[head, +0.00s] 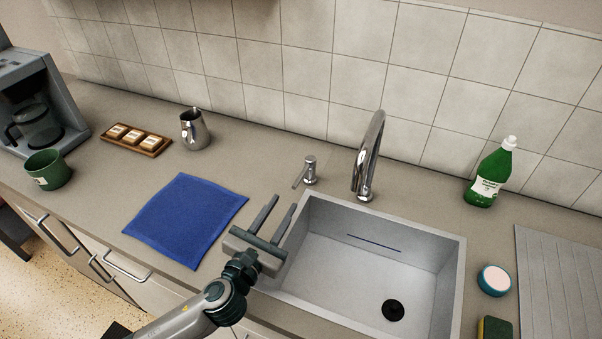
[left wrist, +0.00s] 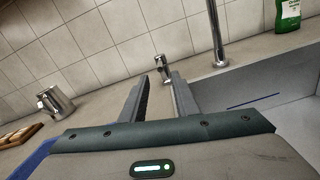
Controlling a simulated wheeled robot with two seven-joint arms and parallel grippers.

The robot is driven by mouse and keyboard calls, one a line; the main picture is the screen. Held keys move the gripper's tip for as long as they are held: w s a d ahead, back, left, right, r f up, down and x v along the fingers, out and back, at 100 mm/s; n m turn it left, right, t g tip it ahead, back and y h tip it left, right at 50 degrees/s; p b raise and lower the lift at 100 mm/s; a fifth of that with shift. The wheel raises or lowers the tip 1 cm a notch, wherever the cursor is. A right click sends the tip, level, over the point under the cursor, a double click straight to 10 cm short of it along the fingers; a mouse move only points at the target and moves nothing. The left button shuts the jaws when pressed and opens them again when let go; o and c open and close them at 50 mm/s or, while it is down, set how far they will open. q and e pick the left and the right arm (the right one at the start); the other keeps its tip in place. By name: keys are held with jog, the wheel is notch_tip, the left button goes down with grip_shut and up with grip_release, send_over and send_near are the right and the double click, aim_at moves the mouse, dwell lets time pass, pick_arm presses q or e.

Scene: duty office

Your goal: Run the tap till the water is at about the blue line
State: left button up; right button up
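The chrome tap (head: 368,158) arches over the back of the sink; no water stream shows from it. Its separate lever handle (head: 309,172) stands on the counter to the left of the tap, and it also shows in the left wrist view (left wrist: 162,66). The blue line (head: 374,243) is on the sink's back inner wall. The grey sink (head: 340,275) looks empty, with a black drain piece (head: 393,310) on its floor. My left gripper (head: 283,206) is open and empty over the sink's left rim, in front of the handle and apart from it. My right gripper is not in view.
A blue cloth (head: 186,221) lies left of the sink. A steel jug (head: 194,130), a wooden tray (head: 136,149) and a green mug (head: 47,170) stand farther left. A green bottle (head: 489,178), a round tub (head: 494,281) and a sponge (head: 494,329) are on the right.

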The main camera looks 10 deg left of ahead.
pick_arm(q)
jog(key=p, duration=0.2)
send_near(308, 164)
jog(key=w, duration=0.4)
jog(key=shift+w+d+f, duration=0.2)
jog(key=shift+d, duration=0.15)
jog(key=shift+w+d, duration=0.1)
jog(key=shift+w, duration=0.4)
jog(key=shift+c, duration=0.3)
grip_shut()
